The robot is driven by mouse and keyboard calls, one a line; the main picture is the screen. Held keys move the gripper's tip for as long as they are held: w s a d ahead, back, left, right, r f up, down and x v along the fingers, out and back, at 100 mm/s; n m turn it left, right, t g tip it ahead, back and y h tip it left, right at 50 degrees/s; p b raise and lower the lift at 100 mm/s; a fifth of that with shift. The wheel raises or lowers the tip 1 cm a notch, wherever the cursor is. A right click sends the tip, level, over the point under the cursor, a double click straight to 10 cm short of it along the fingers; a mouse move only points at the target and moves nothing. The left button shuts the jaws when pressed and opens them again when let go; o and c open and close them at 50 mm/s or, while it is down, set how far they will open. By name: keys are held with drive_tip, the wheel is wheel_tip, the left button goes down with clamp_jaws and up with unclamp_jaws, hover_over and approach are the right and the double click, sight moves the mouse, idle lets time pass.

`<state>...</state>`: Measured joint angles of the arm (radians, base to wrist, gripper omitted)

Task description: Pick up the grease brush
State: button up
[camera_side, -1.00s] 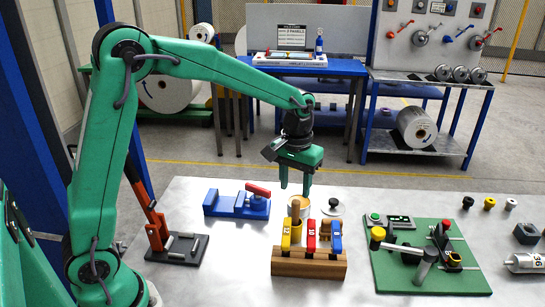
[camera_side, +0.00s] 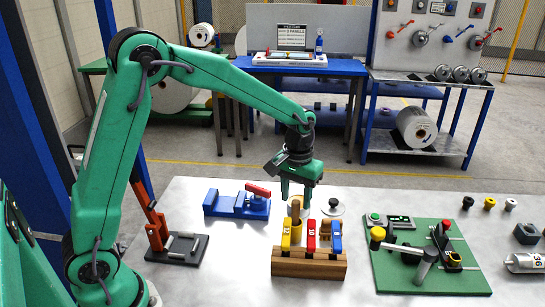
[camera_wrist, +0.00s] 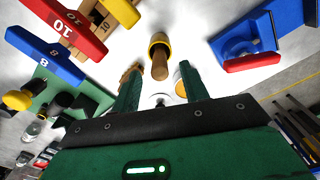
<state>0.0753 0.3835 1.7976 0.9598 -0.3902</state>
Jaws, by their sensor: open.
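The grease brush appears to be the upright wooden handle (camera_side: 296,212) behind the rack's yellow tag in the side view. Its lower end is hidden there. In the wrist view the wooden handle (camera_wrist: 160,66) points toward the camera, with a yellow ring around its far part. My gripper (camera_side: 296,197) is open and pointing down, just above and behind the handle top. In the wrist view the handle lies ahead of and between the open fingers (camera_wrist: 160,78). I cannot tell whether a finger touches it.
A wooden rack (camera_side: 308,266) with yellow, red and blue tags stands just in front. A blue vise (camera_side: 236,206) is left, and a lid with a dark knob (camera_side: 334,208) is right. A green board (camera_side: 400,275) with fittings lies further right. Bare table lies between vise and rack.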

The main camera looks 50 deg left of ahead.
drive_tip(key=shift+f, duration=2.2)
clamp_jaws()
drive_tip(key=shift+r, duration=5.05)
